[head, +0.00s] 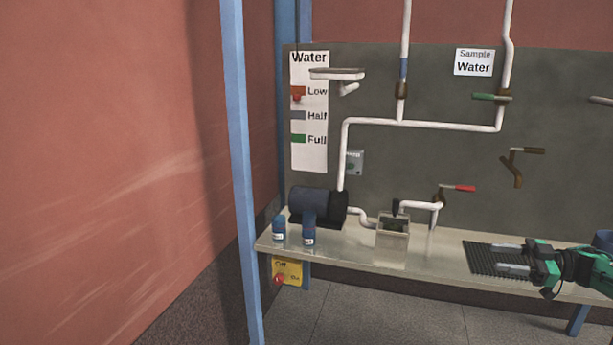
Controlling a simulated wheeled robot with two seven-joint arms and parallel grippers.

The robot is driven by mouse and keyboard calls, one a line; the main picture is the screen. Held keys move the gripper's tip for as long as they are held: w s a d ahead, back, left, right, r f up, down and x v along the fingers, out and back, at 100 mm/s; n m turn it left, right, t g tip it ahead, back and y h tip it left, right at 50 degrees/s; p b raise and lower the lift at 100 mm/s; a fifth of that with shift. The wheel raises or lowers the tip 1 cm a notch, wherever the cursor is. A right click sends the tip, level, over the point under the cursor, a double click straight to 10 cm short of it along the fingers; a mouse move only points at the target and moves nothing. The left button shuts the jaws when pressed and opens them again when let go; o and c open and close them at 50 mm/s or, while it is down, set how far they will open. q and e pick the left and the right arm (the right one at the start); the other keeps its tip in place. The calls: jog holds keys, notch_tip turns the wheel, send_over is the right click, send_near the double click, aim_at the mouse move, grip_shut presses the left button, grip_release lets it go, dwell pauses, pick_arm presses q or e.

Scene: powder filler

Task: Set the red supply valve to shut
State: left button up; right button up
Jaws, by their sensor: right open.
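The red valve handle (460,188) sits on a brown valve body at the back panel, above the bench's middle. The handle points right and lies about level. White pipes run below it, one to the left and one down to the bench. My right gripper (496,257) comes in from the right, low over the black ribbed mat. Its two pale fingers point left and are spread apart with nothing between them. It is below and to the right of the red handle, clear of it. My left gripper is not in view.
A green-handled valve (487,97) and a brown tap (514,165) are on the panel. A dark motor (318,205), two blue bottles and an open grey box (392,231) stand on the bench. The black mat (480,258) lies at right. A blue post (240,160) rises at left.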

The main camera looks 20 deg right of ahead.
notch_tip(320, 180, down, 30)
jog(key=w+m+t+h+p, duration=0.1)
jog(key=m+t+h+p, duration=0.1)
jog(key=m+t+h, duration=0.45)
jog(key=s+a+f+m+g+h, duration=0.25)
jog(key=s+f+h, duration=0.2)
jog(key=f, duration=0.65)
jog(key=s+a+f+m+g+h, duration=0.25)
jog(key=s+f, duration=0.25)
jog(key=f, duration=0.5)
jog(key=s+a+f+g+h+p, duration=0.15)
jog(key=s+a+f+g, duration=0.35)
jog(key=s+a+f, duration=1)
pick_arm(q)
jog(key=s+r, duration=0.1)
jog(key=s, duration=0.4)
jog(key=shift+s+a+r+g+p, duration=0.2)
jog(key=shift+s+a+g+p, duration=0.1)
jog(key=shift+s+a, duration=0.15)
pick_arm(e)
jog(key=s+a+f+g, duration=0.3)
jog(key=s+a+f, duration=0.1)
jog(key=s+a, duration=0.5)
jog(key=s+a+f+g, duration=0.3)
jog(key=s+a+f, duration=0.1)
jog(key=s+a, duration=0.6)
jog(key=shift+s+f+n, duration=0.35)
jog(key=shift+s, duration=0.35)
